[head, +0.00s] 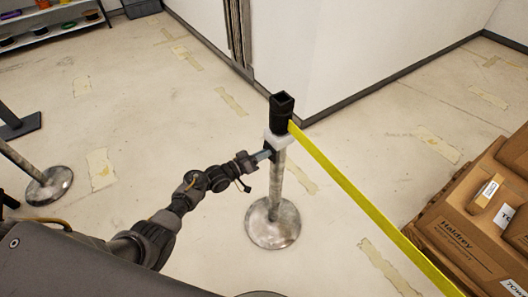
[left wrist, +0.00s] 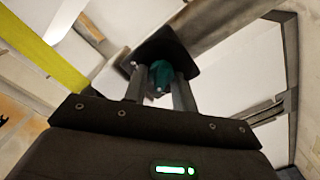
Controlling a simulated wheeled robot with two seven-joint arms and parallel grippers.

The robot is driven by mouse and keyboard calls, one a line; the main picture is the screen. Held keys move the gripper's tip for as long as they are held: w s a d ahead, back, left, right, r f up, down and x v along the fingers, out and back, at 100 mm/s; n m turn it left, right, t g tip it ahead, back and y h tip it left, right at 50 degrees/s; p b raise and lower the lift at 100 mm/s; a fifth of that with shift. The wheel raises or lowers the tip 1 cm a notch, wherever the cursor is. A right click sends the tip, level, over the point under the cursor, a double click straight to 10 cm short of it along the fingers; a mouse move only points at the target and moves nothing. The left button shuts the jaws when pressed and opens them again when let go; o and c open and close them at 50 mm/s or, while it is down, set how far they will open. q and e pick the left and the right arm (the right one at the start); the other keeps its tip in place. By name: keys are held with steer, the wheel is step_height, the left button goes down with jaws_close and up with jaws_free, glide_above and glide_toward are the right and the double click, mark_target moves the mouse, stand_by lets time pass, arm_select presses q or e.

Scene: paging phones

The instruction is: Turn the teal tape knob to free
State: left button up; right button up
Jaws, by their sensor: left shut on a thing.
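The teal tape knob (left wrist: 160,76) shows in the left wrist view between the two fingers of my left gripper (left wrist: 160,92). The fingers are shut on it. In the head view, my left gripper (head: 268,153) reaches the upper part of a stanchion post (head: 276,185), just below its black head (head: 281,113); the knob itself is hidden there. A yellow tape (head: 345,185) runs from the head toward the lower right, and it also shows in the left wrist view (left wrist: 40,55). My right gripper is in neither view.
The post stands on a round metal base (head: 273,224) on a pale floor. Brown cardboard boxes (head: 470,235) are at the right. Another post base (head: 49,186) is at the left. A white wall corner (head: 290,60) stands behind. The floor left of the post is mostly clear.

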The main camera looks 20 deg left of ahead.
arm_select(q)
steer(key=shift+f+n, duration=0.1)
steer(key=shift+n, duration=0.6)
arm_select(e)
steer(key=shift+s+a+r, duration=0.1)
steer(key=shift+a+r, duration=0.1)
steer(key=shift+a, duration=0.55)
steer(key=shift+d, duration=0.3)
arm_select(q)
steer(key=o, duration=0.6)
steer(key=shift+a, duration=0.1)
steer(key=shift+o, duration=0.2)
steer(key=v, duration=1.1)
steer(key=shift+p, duration=0.3)
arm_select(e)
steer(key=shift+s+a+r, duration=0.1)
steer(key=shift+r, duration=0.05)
